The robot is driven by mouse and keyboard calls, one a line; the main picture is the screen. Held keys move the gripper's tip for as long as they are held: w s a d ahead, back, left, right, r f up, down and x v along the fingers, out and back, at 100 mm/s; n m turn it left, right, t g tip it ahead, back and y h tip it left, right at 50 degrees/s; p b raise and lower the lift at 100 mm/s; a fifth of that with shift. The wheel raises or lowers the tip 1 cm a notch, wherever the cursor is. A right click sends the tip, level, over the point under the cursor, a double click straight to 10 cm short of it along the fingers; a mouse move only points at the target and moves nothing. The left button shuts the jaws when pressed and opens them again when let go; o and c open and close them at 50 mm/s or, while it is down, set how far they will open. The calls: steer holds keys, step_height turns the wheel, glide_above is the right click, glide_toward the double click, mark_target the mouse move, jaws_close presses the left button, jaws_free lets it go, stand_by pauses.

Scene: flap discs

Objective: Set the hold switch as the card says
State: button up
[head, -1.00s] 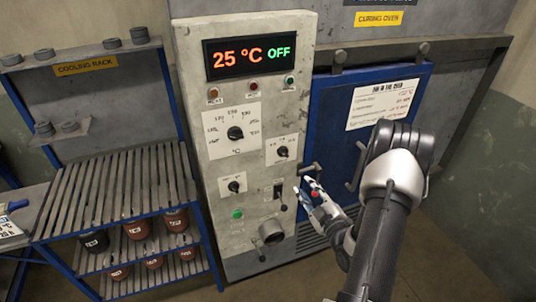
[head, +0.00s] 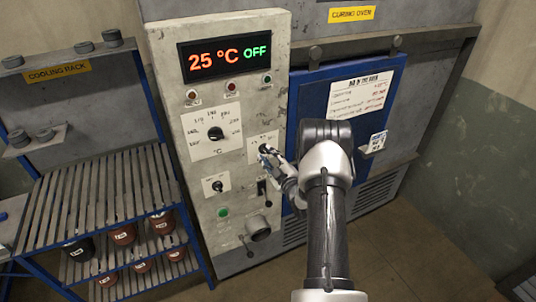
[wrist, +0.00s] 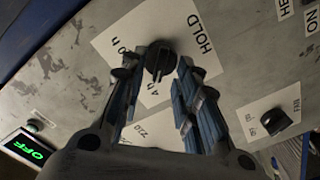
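The hold switch is a black knob (wrist: 158,60) on a white plate marked HOLD (wrist: 197,37) in the wrist view. In the head view the switch (head: 264,149) is partly behind my gripper (head: 268,156). In the wrist view my gripper (wrist: 156,78) is open, one finger on each side of the knob, with a gap visible. Whether a finger touches it I cannot tell. A white printed card (head: 359,96) is on the blue oven door; its lines are too small to read.
The panel display (head: 228,59) reads 25 °C OFF. A cooling rack (head: 100,200) stands left.

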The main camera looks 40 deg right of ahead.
steer(key=shift+w+d, duration=0.15)
steer(key=shift+w, duration=0.45)
steer(key=shift+c, duration=0.5)
jaws_close()
